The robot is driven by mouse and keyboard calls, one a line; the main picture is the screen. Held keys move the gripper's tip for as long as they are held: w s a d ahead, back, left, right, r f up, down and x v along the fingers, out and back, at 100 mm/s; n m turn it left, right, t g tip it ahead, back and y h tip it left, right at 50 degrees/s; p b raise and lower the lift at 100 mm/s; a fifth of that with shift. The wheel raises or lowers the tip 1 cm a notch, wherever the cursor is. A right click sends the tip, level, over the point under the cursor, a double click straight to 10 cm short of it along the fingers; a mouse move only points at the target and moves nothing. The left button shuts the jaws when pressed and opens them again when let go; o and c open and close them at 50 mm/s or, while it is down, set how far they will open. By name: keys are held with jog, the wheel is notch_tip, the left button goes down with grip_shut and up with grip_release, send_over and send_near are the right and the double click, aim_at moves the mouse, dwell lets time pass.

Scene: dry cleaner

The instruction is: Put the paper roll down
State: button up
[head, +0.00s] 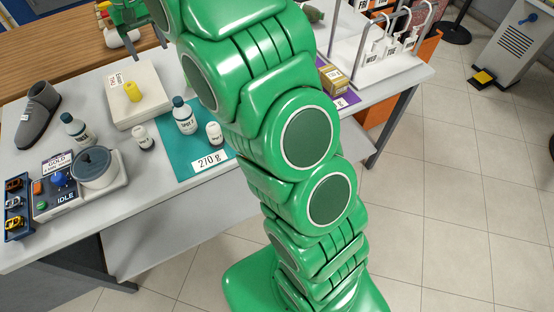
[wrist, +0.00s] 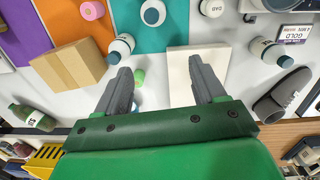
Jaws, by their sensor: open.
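I cannot pick out the paper roll with certainty in either view. The white pad also shows in the wrist view (wrist: 181,62), near the right finger. A small light-green piece (wrist: 139,76) shows beside the left finger. In the head view my arm hides part of the table.
White bottles (head: 184,116) stand on and beside a teal mat (head: 208,148). A grey shoe (head: 38,118), a device with a lidded pot (head: 97,167) and a blue tray (head: 17,208) occupy the left end.

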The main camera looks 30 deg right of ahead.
jog(key=s+d+r, duration=0.2)
jog(key=s+d, duration=0.2)
jog(key=s, duration=0.6)
jog(key=s+d+r, duration=0.2)
jog(key=s+d, duration=0.2)
jog(key=s, duration=0.7)
jog(key=s+d+f, duration=0.2)
jog(key=s, duration=1)
jog(key=s+d+f+m+g, duration=0.1)
jog(key=s+d+f, duration=0.1)
jog(key=s, duration=1)
jog(key=shift+f, duration=0.5)
